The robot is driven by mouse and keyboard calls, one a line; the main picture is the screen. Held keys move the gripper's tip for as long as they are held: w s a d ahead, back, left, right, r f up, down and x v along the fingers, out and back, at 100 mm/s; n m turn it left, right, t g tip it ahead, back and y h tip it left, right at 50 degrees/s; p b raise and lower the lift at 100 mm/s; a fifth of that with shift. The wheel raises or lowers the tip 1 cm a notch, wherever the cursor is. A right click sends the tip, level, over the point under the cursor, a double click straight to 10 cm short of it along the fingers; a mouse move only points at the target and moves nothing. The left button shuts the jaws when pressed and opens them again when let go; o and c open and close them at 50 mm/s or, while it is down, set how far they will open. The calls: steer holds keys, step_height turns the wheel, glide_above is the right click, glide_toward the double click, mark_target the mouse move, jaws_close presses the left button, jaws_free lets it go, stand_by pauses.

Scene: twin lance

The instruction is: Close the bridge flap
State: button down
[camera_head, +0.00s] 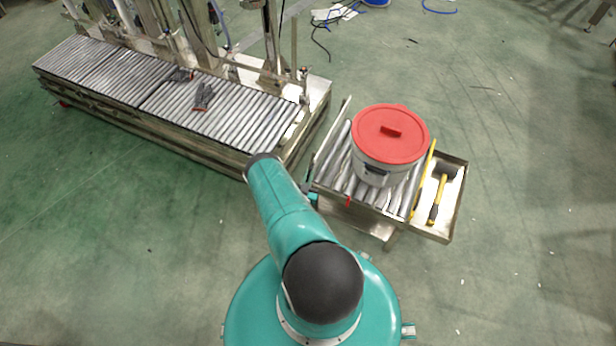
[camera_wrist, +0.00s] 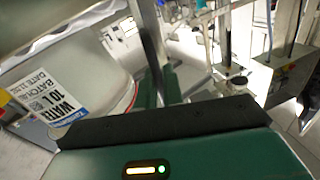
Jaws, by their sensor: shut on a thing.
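The bridge flap (camera_head: 332,136) is a thin metal plate along the left edge of the short roller cart. It looks raised, seen nearly edge-on, with a gap to the long conveyor. My gripper (camera_head: 312,197) is mostly hidden behind my teal arm, at the cart's near left corner beside the flap. In the wrist view, my gripper (camera_wrist: 158,85) is shut on what looks like the flap's edge; the contact itself is unclear.
A white bucket with a red lid (camera_head: 390,133) stands on the cart's rollers (camera_head: 342,178); its label shows in the wrist view (camera_wrist: 45,97). A side tray (camera_head: 455,205) holds a hammer (camera_head: 438,200). The long roller conveyor (camera_head: 215,112) is at the left. Floor at the right is clear.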

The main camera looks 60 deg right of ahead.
steer(key=c, duration=1.7)
jaws_free()
steer(key=v, duration=1.3)
steer(key=shift+s+a, duration=0.15)
steer(key=shift+a, duration=0.2)
